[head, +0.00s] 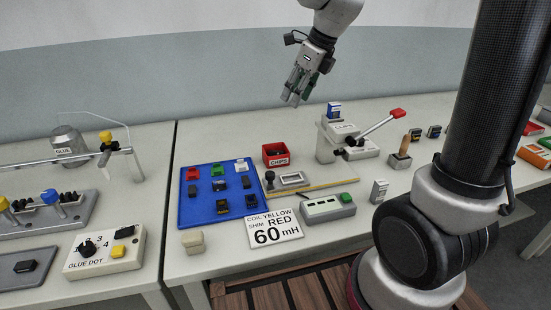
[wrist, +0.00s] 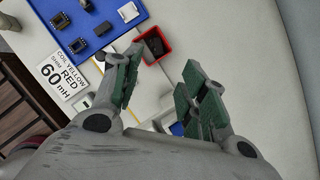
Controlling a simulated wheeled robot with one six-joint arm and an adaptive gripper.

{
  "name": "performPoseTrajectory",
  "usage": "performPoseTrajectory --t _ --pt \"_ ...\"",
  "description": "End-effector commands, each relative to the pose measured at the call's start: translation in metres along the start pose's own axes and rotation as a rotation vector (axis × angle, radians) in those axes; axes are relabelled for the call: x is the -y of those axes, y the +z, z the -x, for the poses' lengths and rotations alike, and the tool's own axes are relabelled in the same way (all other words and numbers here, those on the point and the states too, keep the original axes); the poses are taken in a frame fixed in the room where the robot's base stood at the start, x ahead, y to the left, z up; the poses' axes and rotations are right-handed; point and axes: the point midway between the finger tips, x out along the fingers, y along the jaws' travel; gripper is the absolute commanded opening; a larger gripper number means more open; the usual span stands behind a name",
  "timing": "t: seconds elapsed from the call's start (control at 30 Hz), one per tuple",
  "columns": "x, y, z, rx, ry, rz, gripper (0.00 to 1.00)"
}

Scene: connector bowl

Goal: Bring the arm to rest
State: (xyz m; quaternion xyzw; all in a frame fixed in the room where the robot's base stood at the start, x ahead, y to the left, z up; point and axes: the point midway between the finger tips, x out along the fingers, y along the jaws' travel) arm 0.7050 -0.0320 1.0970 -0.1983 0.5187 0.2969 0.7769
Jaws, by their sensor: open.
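My gripper (head: 293,98) is raised above the back of the white table (head: 228,273) in the head view, fingers pointing down. It is open and holds nothing. In the wrist view my gripper (wrist: 155,88) shows its two green-padded fingers spread apart, with a gap between them. Below and beyond the fingers is the red chips bin (head: 277,154), which also shows in the wrist view (wrist: 166,40) with dark pieces inside. My gripper is well clear of the bin and touches nothing.
A blue mat (head: 188,214) with several small parts lies left of the bin. A lever press (head: 328,148) with a red handle stands right of it. A sign (head: 274,229) reading 60 mH lies in front. A glue station (head: 103,255) is on the left table. The air around my gripper is clear.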

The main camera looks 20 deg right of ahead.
Motion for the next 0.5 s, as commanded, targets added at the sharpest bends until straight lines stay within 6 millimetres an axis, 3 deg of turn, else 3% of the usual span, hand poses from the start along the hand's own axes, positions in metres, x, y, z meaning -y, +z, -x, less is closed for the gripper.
performPoseTrajectory --t 0.33,0.5 --pt "-0.0002 -0.0004 0.0056 -0.001 0.001 0.014 0.43" --pt "-0.0012 -0.0024 0.0056 -0.010 0.007 0.265 0.43"
